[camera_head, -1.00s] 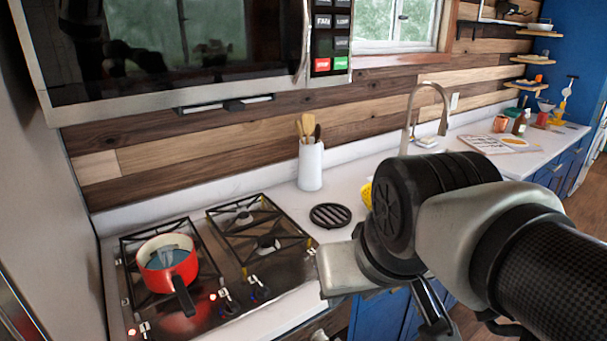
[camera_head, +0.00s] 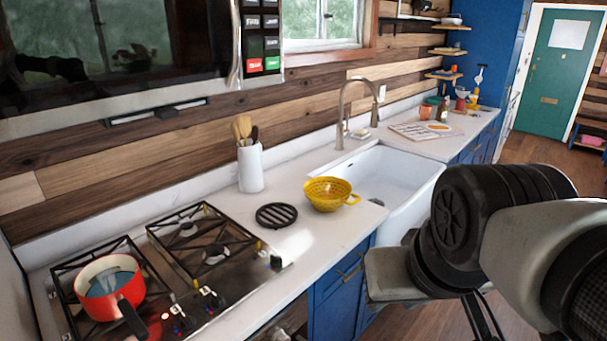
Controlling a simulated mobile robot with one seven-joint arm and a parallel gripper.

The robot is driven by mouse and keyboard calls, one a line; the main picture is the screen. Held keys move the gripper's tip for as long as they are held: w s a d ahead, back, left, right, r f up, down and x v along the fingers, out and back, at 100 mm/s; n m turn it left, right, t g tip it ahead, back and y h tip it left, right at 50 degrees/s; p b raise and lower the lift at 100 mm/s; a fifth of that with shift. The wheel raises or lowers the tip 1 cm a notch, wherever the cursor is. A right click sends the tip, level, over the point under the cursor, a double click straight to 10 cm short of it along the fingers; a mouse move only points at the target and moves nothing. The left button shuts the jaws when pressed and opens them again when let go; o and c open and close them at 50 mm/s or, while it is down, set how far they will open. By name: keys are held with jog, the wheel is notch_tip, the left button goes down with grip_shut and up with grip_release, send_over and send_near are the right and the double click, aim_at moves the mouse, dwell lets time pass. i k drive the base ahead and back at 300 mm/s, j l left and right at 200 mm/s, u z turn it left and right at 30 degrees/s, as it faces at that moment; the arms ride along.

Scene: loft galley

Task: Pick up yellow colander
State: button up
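The yellow colander (camera_head: 328,196) sits upright on the white countertop between the black round trivet and the sink, with one handle pointing right toward the sink. It is in full view in the head view. My arm fills the lower right of the picture, in front of the counter and to the right of the colander. My gripper's fingers cannot be made out, so I cannot tell whether it is open or shut. Nothing of my arm touches the colander.
A black trivet (camera_head: 276,215) lies left of the colander. A white utensil crock (camera_head: 250,168) stands behind. The white sink (camera_head: 392,175) with a tall faucet (camera_head: 343,112) is to the right. A red pot (camera_head: 110,287) stands on the stove (camera_head: 184,262) at left.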

aim_at(328, 195)
jog(key=i+u, duration=0.1)
jog(key=u, duration=0.5)
jog(key=i+l+u, duration=0.25)
jog(key=l+u, duration=0.25)
jog(key=l, duration=0.15)
jog(key=i+l+u, duration=0.2)
jog(key=l, duration=0.15)
jog(key=i+l, duration=0.1)
jog(key=l, duration=0.55)
jog(key=i+l+u, duration=0.15)
jog(key=l, duration=0.5)
jog(key=i+l, duration=0.1)
jog(key=l, duration=0.55)
